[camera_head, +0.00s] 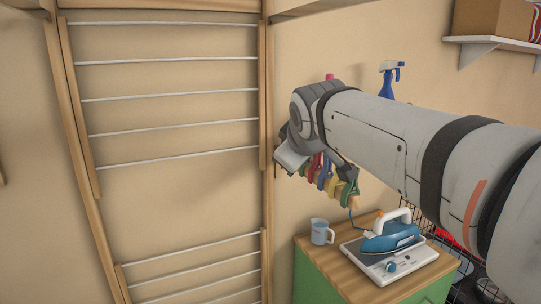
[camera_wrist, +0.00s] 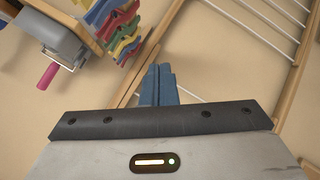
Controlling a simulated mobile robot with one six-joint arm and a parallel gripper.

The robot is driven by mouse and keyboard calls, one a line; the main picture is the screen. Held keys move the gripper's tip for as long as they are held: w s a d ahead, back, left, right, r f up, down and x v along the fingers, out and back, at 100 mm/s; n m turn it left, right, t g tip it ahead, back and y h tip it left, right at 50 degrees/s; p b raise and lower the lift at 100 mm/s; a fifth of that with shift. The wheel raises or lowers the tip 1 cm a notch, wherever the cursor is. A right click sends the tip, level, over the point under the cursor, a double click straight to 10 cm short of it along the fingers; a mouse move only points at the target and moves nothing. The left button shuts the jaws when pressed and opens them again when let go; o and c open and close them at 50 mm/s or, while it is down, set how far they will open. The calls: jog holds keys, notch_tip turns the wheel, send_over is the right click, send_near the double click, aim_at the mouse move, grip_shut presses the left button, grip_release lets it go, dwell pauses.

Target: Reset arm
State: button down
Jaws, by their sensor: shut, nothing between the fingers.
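My arm reaches in from the right side of the head view, with its wrist bent in front of the wall near a wooden drying rack (camera_head: 166,91). My gripper shows in the wrist view (camera_wrist: 158,85), where its two blue fingers are together with nothing between them. The fingers point toward the beige wall and the rack's wooden frame. In the head view the fingertips cannot be made out behind the wrist.
Several coloured pegs (camera_wrist: 112,28) hang near the gripper; they also show below my wrist in the head view (camera_head: 325,174). Below stand a blue iron (camera_head: 392,238) and a measuring cup (camera_head: 321,232) on a wooden-topped green cabinet (camera_head: 318,272). A blue spray bottle (camera_head: 387,84) stands behind my arm.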

jog(key=s+d+f+m+g, duration=0.3)
jog(key=s+d+f+m, duration=0.2)
jog(key=s+f, duration=0.6)
jog(key=s+d+f+m+g+h, duration=0.1)
jog(key=s+d+f+m+g, duration=0.3)
jog(key=s+f, duration=0.7)
notch_tip(320, 180, down, 3)
jog(key=shift+s+d+f+m, duration=0.2)
jog(key=shift+s+d+m, duration=0.2)
jog(key=shift+d, duration=0.1)
